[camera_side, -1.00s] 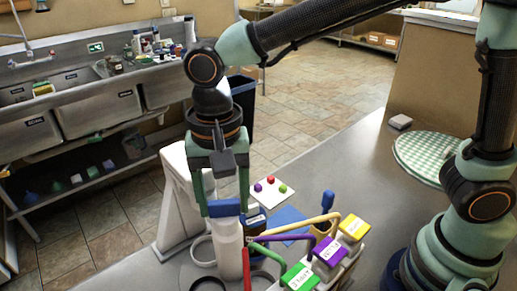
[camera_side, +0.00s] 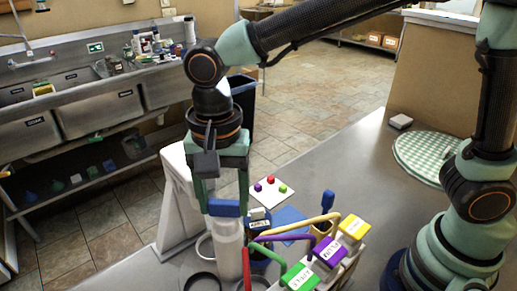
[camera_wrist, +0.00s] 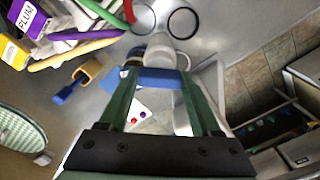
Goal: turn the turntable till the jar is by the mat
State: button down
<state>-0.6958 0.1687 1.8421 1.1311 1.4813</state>
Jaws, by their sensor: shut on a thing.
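My gripper (camera_side: 225,208) points down and is shut on the blue bar on top of a white post (camera_side: 229,250). The bar shows between my fingers in the wrist view (camera_wrist: 160,78). A small dark jar (camera_side: 258,226) with a pale lid and a label stands right behind the post, partly hidden. A flat blue mat (camera_side: 291,214) lies to the jar's right, very near it. The mat also shows in the wrist view (camera_wrist: 110,80).
Coloured hoses and labelled blocks, one of them purple (camera_side: 328,251), crowd the front right. A wooden scoop with a blue handle (camera_side: 328,200) stands behind them. A white card with coloured pegs (camera_side: 271,190) lies behind the mat. A white stand (camera_side: 178,200) is on the left.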

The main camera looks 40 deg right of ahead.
jog(key=shift+w+r, duration=0.15)
jog(key=shift+c, duration=0.4)
grip_release()
notch_tip(320, 180, up, 12)
